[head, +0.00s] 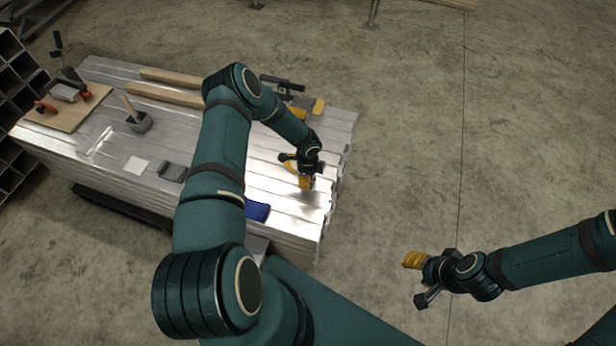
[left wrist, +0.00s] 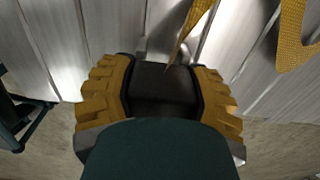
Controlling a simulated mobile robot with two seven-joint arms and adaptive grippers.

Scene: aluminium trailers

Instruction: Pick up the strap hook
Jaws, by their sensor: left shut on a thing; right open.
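My left gripper (head: 305,182) is low over the right end of a stack of aluminium profiles (head: 312,222). In the left wrist view its two yellow ribbed fingers (left wrist: 160,88) stand either side of a dark part. A yellow strap (left wrist: 194,32) runs down to a point between them. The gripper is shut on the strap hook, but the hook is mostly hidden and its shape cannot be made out. My right gripper (head: 415,280) is open and empty over the bare floor, away from the stack.
Wooden battens (head: 165,94), a mallet (head: 138,120), a white card (head: 135,165), a grey block (head: 173,172) and a blue cloth-like item (head: 257,210) lie on the stack. A clamped board (head: 70,108) is at its left end. The concrete floor at right is clear.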

